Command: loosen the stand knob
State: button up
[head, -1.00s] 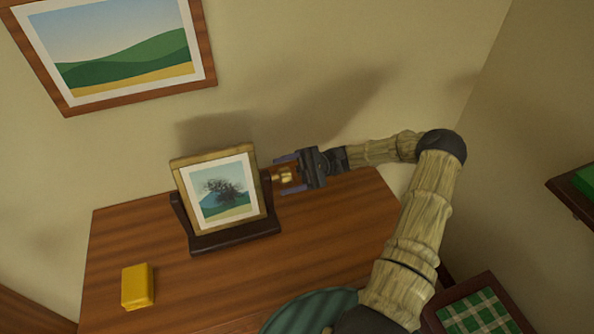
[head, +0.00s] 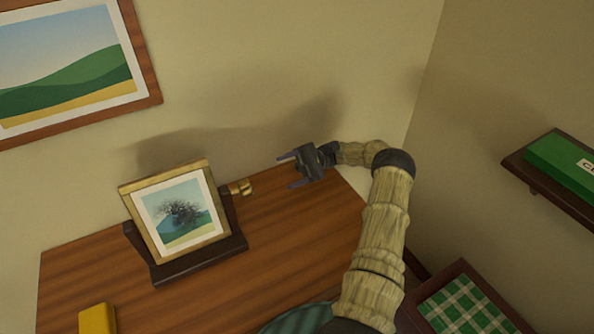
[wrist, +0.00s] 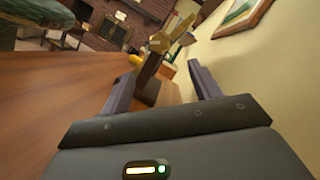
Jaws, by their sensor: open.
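The picture stand (head: 240,243) is dark wood and holds a gold-framed picture (head: 180,213) of a tree, tilted back, on the wooden table. The small brass stand knob (head: 241,187) sticks out from the right side of the frame. My gripper (head: 286,171) is open and empty, to the right of the knob and apart from it, with its fingers pointing left towards it. In the wrist view, the knob (wrist: 157,43) appears ahead, just above the space between my two spread fingers (wrist: 161,76). The knob hides part of the stand there.
A yellow block (head: 97,318) lies on the table (head: 290,240) at the front left. A landscape picture (head: 70,65) hangs on the wall behind. A shelf with a green box (head: 560,165) and a green checked cloth (head: 465,310) are on the right.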

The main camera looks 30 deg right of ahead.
jog(key=shift+b+v, duration=0.35)
jog(key=shift+v, duration=0.95)
